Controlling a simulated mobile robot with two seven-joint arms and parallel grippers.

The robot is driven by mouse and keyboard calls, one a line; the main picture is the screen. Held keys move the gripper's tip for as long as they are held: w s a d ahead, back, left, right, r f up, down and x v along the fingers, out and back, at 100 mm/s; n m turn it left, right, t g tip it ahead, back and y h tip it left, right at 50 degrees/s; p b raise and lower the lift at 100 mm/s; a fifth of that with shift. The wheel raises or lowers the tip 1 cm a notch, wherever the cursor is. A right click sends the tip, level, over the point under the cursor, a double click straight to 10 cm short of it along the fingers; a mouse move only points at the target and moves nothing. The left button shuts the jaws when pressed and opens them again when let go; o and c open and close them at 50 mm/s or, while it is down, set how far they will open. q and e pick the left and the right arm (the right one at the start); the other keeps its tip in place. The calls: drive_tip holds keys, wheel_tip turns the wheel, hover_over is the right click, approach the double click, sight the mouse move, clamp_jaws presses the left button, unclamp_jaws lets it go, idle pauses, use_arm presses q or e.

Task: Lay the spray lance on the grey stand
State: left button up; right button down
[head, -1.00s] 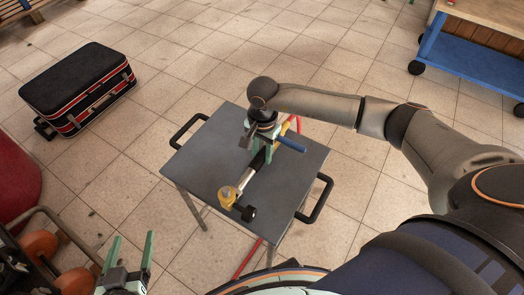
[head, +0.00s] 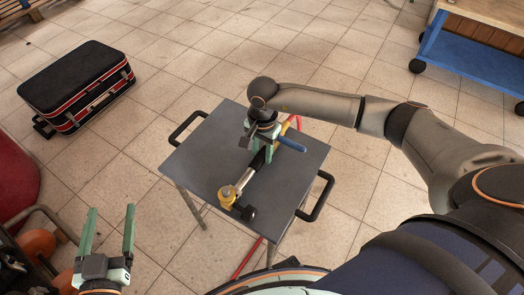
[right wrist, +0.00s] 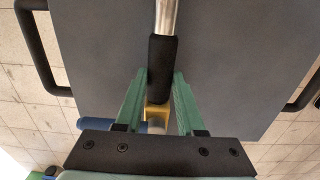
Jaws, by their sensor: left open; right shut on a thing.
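The spray lance (head: 244,178) has a chrome tube, a black grip, a yellow collar and black knob at its near end, and a blue lever at its far end. It lies along the top of the grey stand (head: 205,155); whether it touches the top is unclear. My right gripper (head: 262,164) points down over the stand and is shut on the lance. In the right wrist view its green fingers (right wrist: 160,76) flank the black grip (right wrist: 162,68), with the grey top behind. My left gripper (head: 110,210) is open and empty, left of the stand's near side.
The stand has black side handles (head: 318,197). A red hose (head: 248,258) shows below its near edge. A black suitcase (head: 78,85) stands on the tiled floor at left. A blue wheeled cart (head: 470,62) is at upper right. Orange-wheeled equipment (head: 38,243) is at lower left.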

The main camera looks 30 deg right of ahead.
use_arm(q)
drive_tip(key=shift+f, duration=0.1)
use_arm(e)
drive_tip(key=shift+c, duration=2.2)
unclamp_jaws()
drive_tip(key=shift+r, duration=0.2)
use_arm(q)
drive_tip(key=s+f+g+p, duration=0.1)
drive_tip(key=s+f+g, duration=0.1)
drive_tip(key=f, duration=0.4)
drive_tip(key=s+f+n+g+y+p, duration=0.1)
drive_tip(key=s+f+g, duration=0.2)
drive_tip(key=f, duration=0.3)
drive_tip(key=shift+s+g, duration=0.25)
drive_tip(key=shift+g, duration=0.05)
use_arm(e)
wheel_tip(320, 180, up, 12)
drive_tip(key=shift+d, duration=0.1)
